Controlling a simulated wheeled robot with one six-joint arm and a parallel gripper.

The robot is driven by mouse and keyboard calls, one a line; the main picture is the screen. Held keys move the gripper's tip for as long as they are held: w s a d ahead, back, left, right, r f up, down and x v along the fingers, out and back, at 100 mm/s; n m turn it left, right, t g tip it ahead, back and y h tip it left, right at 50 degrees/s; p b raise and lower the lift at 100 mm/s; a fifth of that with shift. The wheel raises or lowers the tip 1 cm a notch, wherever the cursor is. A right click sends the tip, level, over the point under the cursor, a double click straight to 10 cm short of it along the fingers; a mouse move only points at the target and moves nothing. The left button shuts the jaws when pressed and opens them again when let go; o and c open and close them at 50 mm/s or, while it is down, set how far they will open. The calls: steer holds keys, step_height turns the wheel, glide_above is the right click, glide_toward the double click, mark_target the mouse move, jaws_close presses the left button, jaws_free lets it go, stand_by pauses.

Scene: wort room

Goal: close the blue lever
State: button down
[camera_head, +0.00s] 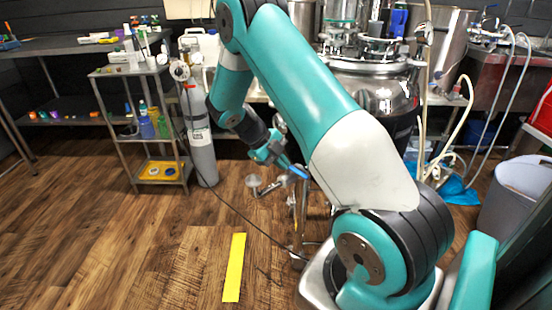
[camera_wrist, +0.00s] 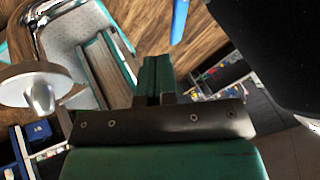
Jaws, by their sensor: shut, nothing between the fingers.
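The blue lever (camera_head: 299,172) is a short blue bar on a metal valve pipe near the middle of the head view. In the wrist view the lever (camera_wrist: 179,20) shows as a blue strip at the top edge, cut off by the frame. My gripper (camera_head: 284,162) is close to the lever, just up and left of it. In the wrist view my gripper (camera_wrist: 154,80) is shut and empty, with the lever beyond its tips and a gap in the picture between them. I cannot tell from the head view whether they touch.
A pipe end with a round disc (camera_head: 253,181) sticks out left of the lever; the disc also shows in the wrist view (camera_wrist: 38,72). A steel vessel (camera_head: 375,88) stands behind. A grey cylinder (camera_head: 199,135) and a shelf stand (camera_head: 160,182) are at left.

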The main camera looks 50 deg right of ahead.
mark_target(295, 172)
steer(key=x, duration=0.5)
steer(key=shift+s+d+n+t+h+b, duration=0.2)
steer(key=shift+d+n+t+h+b, duration=0.1)
steer(key=shift+d+n+b, duration=0.25)
steer(key=shift+d, duration=0.1)
steer(key=shift+w, duration=0.1)
